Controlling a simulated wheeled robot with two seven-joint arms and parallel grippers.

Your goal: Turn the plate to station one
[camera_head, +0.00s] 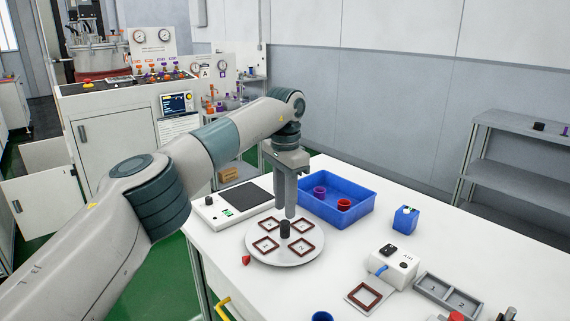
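The round pale plate (284,260) lies flat on the white table. It bears several brown square frames with small numbers; the front right one (301,248) seems to read 2. A dark upright knob (285,230) stands at the plate's middle. A small red marker (246,260) lies at the plate's front left edge. My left gripper (286,214) points straight down at the knob, with its fingertips at or just above the knob's top. A narrow gap shows between the fingers; whether they touch the knob is unclear. My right gripper is not in view.
A blue tray (318,207) with a purple and a red cup stands behind the plate. A flat device with a dark pad (243,197) is at the left. A blue box (405,219), a white device (394,262) and a grey two-part holder (446,297) are at the right.

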